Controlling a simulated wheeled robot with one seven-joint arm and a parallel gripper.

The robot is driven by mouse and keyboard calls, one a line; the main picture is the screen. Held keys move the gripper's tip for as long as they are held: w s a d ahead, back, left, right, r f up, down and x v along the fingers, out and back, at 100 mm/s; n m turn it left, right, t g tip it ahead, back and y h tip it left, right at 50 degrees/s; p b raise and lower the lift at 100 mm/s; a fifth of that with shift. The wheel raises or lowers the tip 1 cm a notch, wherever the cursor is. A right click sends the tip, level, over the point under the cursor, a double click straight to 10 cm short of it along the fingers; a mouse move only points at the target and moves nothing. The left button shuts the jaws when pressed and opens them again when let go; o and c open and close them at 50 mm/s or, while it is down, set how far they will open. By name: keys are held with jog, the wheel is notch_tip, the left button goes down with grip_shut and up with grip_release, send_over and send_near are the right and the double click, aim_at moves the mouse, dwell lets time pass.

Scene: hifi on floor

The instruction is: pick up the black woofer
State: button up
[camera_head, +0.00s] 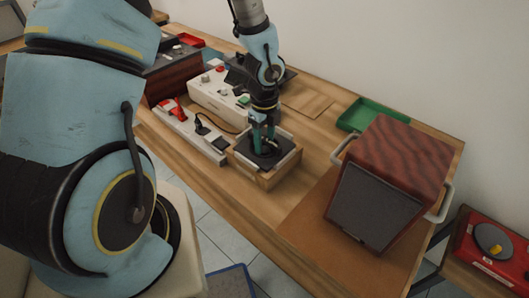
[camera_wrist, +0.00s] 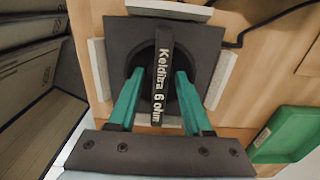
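The black woofer (camera_head: 268,160) lies in a small wooden box (camera_head: 265,181) with pale pads near the table's front edge. In the wrist view the woofer (camera_wrist: 161,62) is a dark square plate with a round middle, crossed by a raised black bar lettered "Keldiza 6 ohm". My gripper (camera_head: 264,140) points down over it. In the wrist view the teal fingers of my gripper (camera_wrist: 160,78) stand on both sides of the bar, with a visible gap on each side. The fingers hide part of the round middle. Finger depth is hard to tell.
A wooden speaker cabinet (camera_head: 405,165) with a dark front and side handles stands on a brown mat at right. A green tray (camera_head: 370,114) is behind it. A white power strip (camera_head: 190,130) and a cream device (camera_head: 215,92) are left of the box. A dark cable runs close by.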

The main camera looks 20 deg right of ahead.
grip_shut()
